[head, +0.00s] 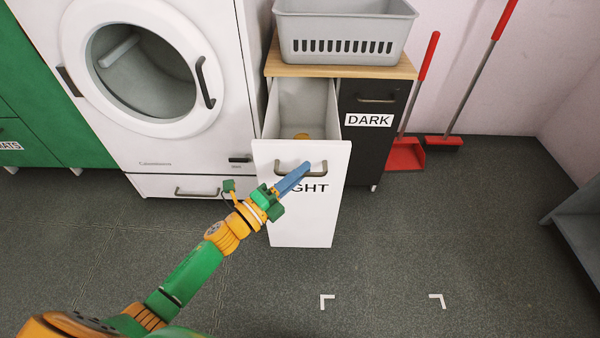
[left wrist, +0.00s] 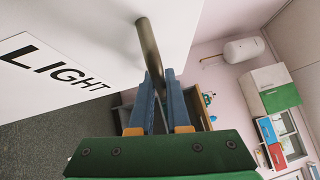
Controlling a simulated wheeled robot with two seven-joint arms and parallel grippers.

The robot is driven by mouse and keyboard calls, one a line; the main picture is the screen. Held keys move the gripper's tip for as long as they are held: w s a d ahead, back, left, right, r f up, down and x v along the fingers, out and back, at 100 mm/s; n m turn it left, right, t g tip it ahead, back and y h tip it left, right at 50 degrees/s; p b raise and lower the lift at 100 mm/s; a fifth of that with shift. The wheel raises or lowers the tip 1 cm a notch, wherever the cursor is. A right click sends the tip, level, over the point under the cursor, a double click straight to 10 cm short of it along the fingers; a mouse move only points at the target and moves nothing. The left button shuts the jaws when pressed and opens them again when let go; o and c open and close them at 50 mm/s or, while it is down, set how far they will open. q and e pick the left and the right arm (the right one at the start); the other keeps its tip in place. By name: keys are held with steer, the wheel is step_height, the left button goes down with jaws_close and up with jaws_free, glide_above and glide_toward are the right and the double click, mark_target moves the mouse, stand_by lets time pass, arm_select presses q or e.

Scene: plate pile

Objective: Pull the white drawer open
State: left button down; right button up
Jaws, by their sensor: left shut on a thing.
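The white drawer (head: 305,222) stands pulled out from its cabinet in the head view, and its inside shows behind the front panel. Its front carries a label ending in "GHT" there; the left wrist view shows the whole word LIGHT on the drawer (left wrist: 120,30). The bar handle (head: 284,171) is near the top of the front. My left gripper (head: 303,172) is shut on the handle at its right part. In the left wrist view the blue fingers (left wrist: 161,80) reach the handle (left wrist: 149,47). My right gripper is not in view.
A dark drawer labelled DARK (head: 376,97) is shut beside it. A grey basket (head: 345,25) stands on the wooden top. A washing machine (head: 160,150) is to the left. A red dustpan (head: 405,154) and broom stand right. Floor in front is clear, with white corner marks.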

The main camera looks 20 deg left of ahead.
arm_select(q)
steer(key=c, duration=0.9)
jaws_free()
steer(key=shift+a, duration=0.1)
steer(key=p+v, duration=0.1)
steer(key=v, duration=0.6)
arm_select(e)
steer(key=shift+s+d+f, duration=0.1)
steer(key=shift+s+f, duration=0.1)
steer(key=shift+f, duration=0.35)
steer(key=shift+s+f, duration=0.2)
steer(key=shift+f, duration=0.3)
